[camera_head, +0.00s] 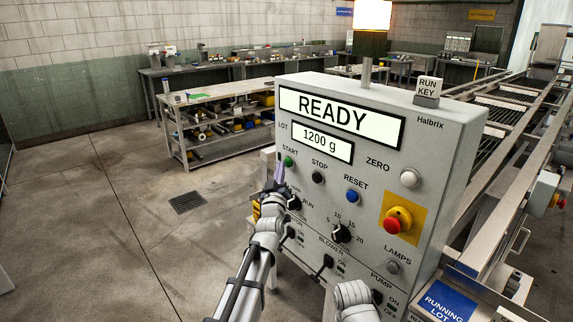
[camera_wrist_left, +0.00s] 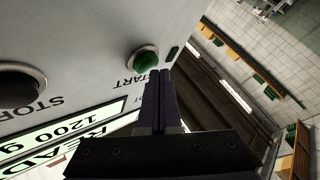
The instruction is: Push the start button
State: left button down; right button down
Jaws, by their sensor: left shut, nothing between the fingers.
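The green start button (camera_head: 289,161) sits on the grey control panel (camera_head: 440,150), under the word START. My left gripper (camera_head: 280,170) is shut and empty, with its tips just below and left of the button in the head view. In the left wrist view the green button (camera_wrist_left: 146,61) shows in its metal ring, and the closed fingertips (camera_wrist_left: 160,74) are close beside it. I cannot tell whether they touch it. The display reads READY and 1200 g. My right gripper is not in view; a grey arm part shows at the bottom edge.
The black stop button (camera_head: 318,177), blue reset button (camera_head: 352,196) and red emergency knob (camera_head: 398,219) are on the same panel. A knob and switches lie lower. A lit lamp (camera_head: 373,15) stands on top. A roller conveyor (camera_head: 500,110) runs behind on the right. Open floor lies left.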

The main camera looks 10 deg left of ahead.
pick_arm(q)
jog(key=shift+w+d, duration=0.3)
jog(key=shift+w, duration=0.1)
dwell(0.6)
jog(key=shift+s+a, duration=0.1)
jog(key=shift+s, duration=0.05)
jog(key=shift+s+a, duration=0.45)
jog(key=shift+s, duration=0.15)
dwell(0.3)
jog(key=s+a, duration=0.1)
jog(key=s, duration=0.1)
jog(key=s+a, duration=0.2)
dwell(0.4)
dwell(0.5)
